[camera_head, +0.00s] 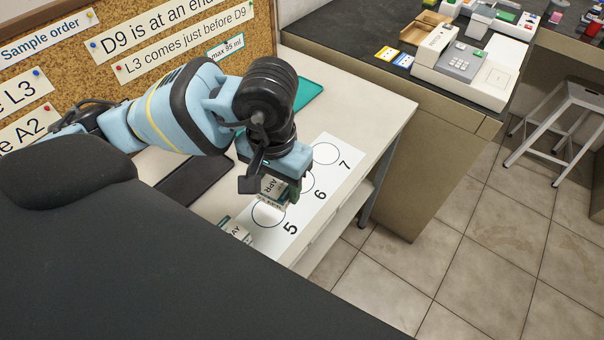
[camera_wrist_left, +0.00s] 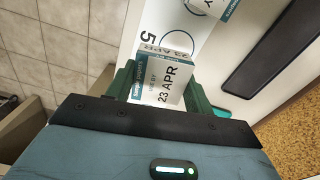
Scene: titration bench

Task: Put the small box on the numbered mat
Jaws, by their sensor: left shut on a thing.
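A small white and teal box (camera_wrist_left: 160,84) printed "23 APR" is held between the fingers of my left gripper (camera_head: 276,190). The same box (camera_head: 270,187) shows in the head view, tilted and partly covered by the gripper, over the mat between the circles by 5 and 6. The white numbered mat (camera_head: 291,227) lies on the table with circles marked 5, 6 and 7. A second box (camera_head: 236,230) with similar print is by the circle at 5, partly cut off by my dark body. I cannot tell the held box's exact height. My right gripper is not in view.
A dark flat tray (camera_head: 195,188) and a teal item (camera_head: 306,92) lie on the white table (camera_head: 365,100). A corkboard (camera_head: 150,75) with notes stands behind. A dark counter (camera_head: 345,40) with instruments is at the right. The circle at 7 is clear.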

